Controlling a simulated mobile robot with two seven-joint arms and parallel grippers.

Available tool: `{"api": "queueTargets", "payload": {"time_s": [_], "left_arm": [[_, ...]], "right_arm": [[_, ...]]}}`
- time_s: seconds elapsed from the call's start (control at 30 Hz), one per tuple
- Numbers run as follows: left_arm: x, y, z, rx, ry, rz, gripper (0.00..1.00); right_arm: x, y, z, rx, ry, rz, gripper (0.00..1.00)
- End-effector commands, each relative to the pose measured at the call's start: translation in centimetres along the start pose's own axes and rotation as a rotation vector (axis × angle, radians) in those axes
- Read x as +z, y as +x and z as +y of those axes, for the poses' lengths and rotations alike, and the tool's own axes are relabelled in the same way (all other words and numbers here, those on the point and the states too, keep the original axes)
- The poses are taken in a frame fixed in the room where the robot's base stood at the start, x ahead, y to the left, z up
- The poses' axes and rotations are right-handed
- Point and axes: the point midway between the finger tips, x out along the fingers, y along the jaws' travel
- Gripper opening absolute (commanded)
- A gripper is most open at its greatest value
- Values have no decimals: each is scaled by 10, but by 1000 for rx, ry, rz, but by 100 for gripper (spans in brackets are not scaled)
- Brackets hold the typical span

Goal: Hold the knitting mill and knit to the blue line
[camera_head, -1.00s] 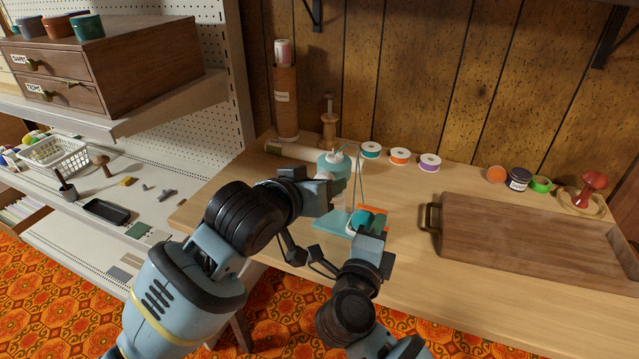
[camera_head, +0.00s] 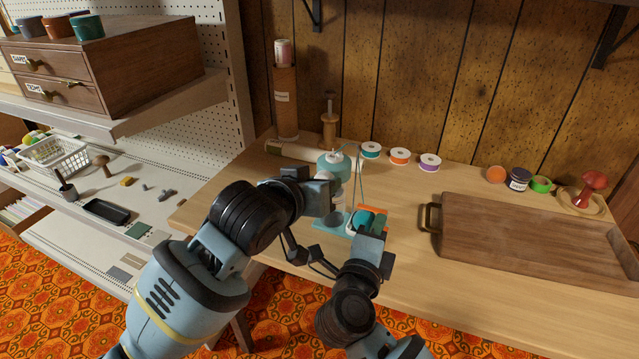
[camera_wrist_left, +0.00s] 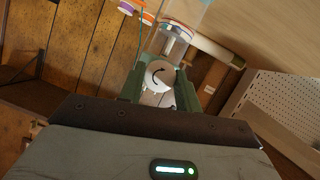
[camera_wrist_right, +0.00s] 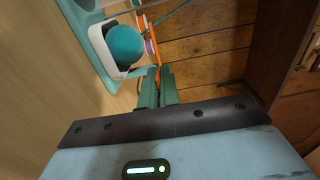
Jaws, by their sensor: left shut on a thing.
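The teal knitting mill (camera_head: 334,163) stands near the table's front edge on a flat teal base. Its clear and white barrel (camera_wrist_left: 174,46) shows in the left wrist view. My left gripper (camera_wrist_left: 160,88) is shut on its pale lower part. A teal yarn ball (camera_wrist_right: 125,45) sits in a white cup on the base. My right gripper (camera_wrist_right: 159,92) is beside the cup with its fingers close together. A narrow orange part (camera_wrist_right: 158,72) shows at its fingertips; I cannot tell whether it is held. I cannot make out the blue line.
Three ribbon spools, teal (camera_head: 370,150), orange (camera_head: 400,156) and purple (camera_head: 430,163), stand behind the mill. A brown wooden tray (camera_head: 540,225) takes up the right of the table. A pale roll (camera_head: 298,153) lies behind my left gripper. The front strip of table (camera_head: 470,290) is clear.

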Motion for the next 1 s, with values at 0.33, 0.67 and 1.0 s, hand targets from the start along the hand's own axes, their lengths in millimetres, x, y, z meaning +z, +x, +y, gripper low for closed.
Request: {"api": "queueTargets", "payload": {"time_s": [0.33,0.67,1.0], "left_arm": [[0,0,2,-79,195,-1,11],[1,0,3,-159,387,-1,11],[1,0,3,-196,474,-2,11]], "right_arm": [[0,0,0,0,0,0,0],[0,0,0,0,0,0,0],[0,0,0,0,0,0,0]]}}
